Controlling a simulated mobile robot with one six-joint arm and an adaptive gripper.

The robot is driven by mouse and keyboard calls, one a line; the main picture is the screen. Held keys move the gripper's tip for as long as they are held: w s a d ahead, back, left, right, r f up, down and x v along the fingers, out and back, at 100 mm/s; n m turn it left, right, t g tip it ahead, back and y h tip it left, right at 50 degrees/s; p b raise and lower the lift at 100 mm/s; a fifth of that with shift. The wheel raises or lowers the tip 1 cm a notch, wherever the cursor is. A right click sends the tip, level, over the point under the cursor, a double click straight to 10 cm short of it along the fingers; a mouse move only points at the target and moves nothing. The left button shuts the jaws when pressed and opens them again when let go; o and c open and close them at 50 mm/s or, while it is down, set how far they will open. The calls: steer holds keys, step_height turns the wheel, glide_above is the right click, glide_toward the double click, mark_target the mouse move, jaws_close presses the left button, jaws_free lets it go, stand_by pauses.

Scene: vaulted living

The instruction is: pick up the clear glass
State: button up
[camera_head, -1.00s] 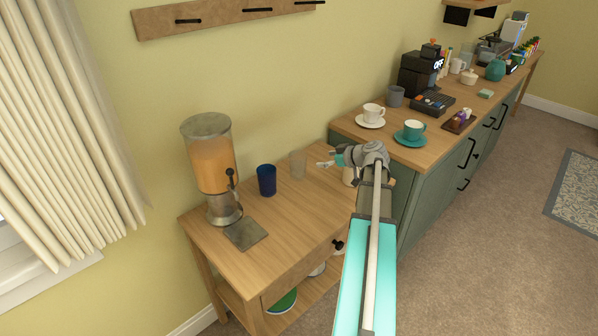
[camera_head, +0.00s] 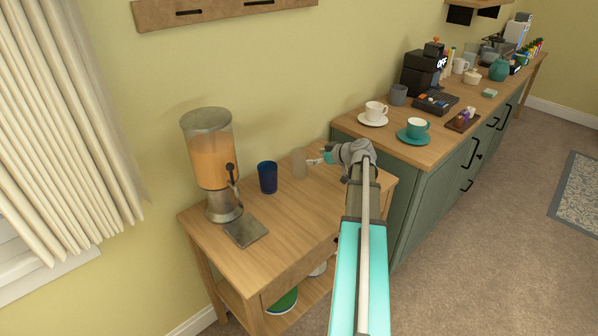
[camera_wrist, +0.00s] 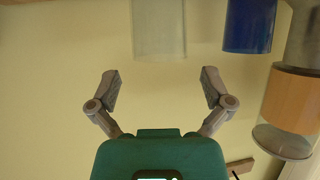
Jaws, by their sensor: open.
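The clear glass (camera_head: 300,163) stands on the small wooden table, to the right of the blue cup. In the wrist view the clear glass (camera_wrist: 159,28) hangs at the top middle, upside down in the picture, beyond the gap between the fingers. My gripper (camera_head: 314,162) is beside the glass, on its right side in the head view. In the wrist view my gripper (camera_wrist: 160,88) is open, with its two fingers spread and nothing between them.
A dark blue cup (camera_head: 267,178) stands close left of the glass; it also shows in the wrist view (camera_wrist: 249,26). A juice dispenser (camera_head: 211,160) stands further left. A green cabinet (camera_head: 411,199) with cups on top is at the right.

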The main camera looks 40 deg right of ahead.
mark_target(307, 158)
steer(key=shift+b+x, duration=0.35)
steer(key=shift+x, duration=0.9)
steer(key=b+x, duration=0.2)
steer(key=x, duration=0.2)
steer(key=shift+w+d+f, duration=0.1)
steer(key=shift+f, duration=0.1)
steer(key=shift+w+f, duration=0.15)
steer(key=shift+w, duration=0.3)
steer(key=c, duration=0.9)
